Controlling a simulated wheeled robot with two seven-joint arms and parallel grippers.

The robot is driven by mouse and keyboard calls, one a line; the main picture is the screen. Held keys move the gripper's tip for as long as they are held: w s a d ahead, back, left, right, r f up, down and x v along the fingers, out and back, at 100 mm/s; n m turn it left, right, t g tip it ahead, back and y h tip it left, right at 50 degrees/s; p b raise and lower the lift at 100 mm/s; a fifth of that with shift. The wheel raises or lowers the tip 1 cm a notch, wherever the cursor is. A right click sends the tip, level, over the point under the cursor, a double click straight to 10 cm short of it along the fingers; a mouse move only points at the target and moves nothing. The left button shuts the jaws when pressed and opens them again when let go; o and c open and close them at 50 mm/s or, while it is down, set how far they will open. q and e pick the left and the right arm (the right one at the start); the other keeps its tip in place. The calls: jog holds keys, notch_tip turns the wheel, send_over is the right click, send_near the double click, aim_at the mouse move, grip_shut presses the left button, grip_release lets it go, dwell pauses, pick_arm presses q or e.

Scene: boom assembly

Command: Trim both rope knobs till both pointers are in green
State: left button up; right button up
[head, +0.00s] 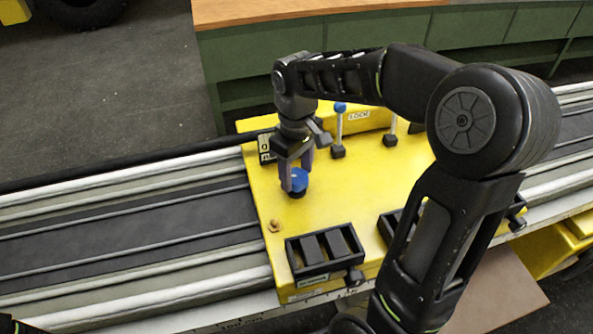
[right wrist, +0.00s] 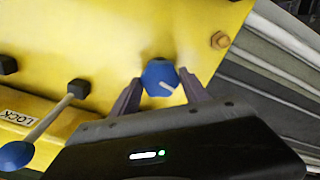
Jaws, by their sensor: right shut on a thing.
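A blue rope knob (head: 299,180) with a dark base stands on the yellow panel (head: 345,195). My right gripper (head: 296,178) comes down from above and is shut on this knob, a finger on either side. In the right wrist view the knob (right wrist: 158,74) sits between the fingertips of the gripper (right wrist: 160,88), with a white line on its top. A second rope knob does not show; my right arm covers the right part of the panel. I cannot make out pointers or green zones. My left gripper is not in view.
A lever with a blue ball top (head: 340,108) stands behind the gripper by a LOCK label (head: 359,114). A black frame with dark pedals (head: 322,250) is at the panel's front. A brass bolt (head: 274,225) is near the left edge. A green cabinet (head: 250,60) stands behind.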

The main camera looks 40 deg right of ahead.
aim_at(296, 176)
dwell(0.5)
jog(key=o, duration=1.4)
jog(key=shift+c, duration=0.2)
jog(key=shift+r, duration=0.1)
notch_tip(296, 176, up, 8)
jog(key=shift+f+b, duration=0.15)
jog(key=shift+b, duration=0.25)
jog(key=shift+f, duration=0.1)
